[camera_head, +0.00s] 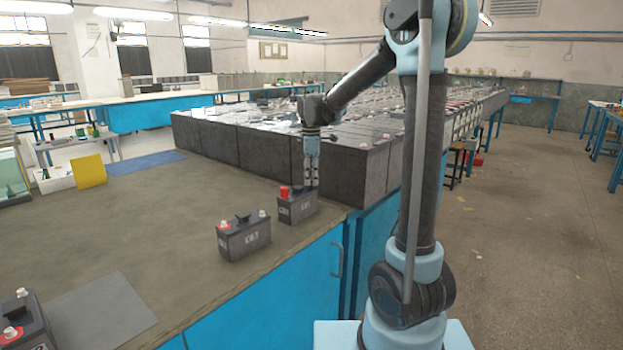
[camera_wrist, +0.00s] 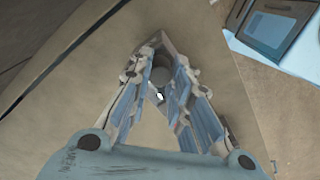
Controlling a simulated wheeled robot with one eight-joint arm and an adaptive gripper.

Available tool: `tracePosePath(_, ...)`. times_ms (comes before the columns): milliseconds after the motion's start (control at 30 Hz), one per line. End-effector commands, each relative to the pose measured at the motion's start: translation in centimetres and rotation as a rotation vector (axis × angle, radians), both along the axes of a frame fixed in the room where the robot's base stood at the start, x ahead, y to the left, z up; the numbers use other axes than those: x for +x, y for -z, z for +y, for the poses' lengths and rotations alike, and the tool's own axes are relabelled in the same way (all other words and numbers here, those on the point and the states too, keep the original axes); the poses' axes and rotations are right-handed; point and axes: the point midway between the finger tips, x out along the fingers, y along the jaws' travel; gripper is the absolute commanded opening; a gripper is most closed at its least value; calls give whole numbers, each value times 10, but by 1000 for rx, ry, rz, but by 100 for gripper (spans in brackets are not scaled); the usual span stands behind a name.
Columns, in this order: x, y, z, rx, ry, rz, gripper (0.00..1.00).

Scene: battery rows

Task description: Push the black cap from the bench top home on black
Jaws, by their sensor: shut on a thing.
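My gripper (camera_head: 311,184) points straight down at the right end of a dark battery (camera_head: 297,208) near the bench's front edge. The battery has a red cap (camera_head: 284,191) on its left terminal. In the wrist view my gripper (camera_wrist: 161,80) is shut on a dark round piece, the black cap (camera_wrist: 161,75), between the fingertips. A small bright spot shows just below it there. The fingers hide the right terminal in the head view, so I cannot tell whether the cap touches the post.
A second battery (camera_head: 244,240) stands to the left with bare terminals. Another battery (camera_head: 27,322) is at the lower left corner by a grey mat (camera_head: 103,312). Large dark battery rows (camera_head: 262,150) stand close behind my gripper. The bench top (camera_head: 150,215) is mostly clear at left.

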Motion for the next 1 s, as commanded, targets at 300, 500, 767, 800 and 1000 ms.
tracePosePath(300,0,0,0,0,0,0,26)
tracePosePath(500,0,0,0,0,0,0,42)
tracePosePath(767,0,0,0,0,0,0,61)
tracePosePath(800,0,0,0,0,0,0,63)
tracePosePath(1000,0,0,0,0,0,0,63)
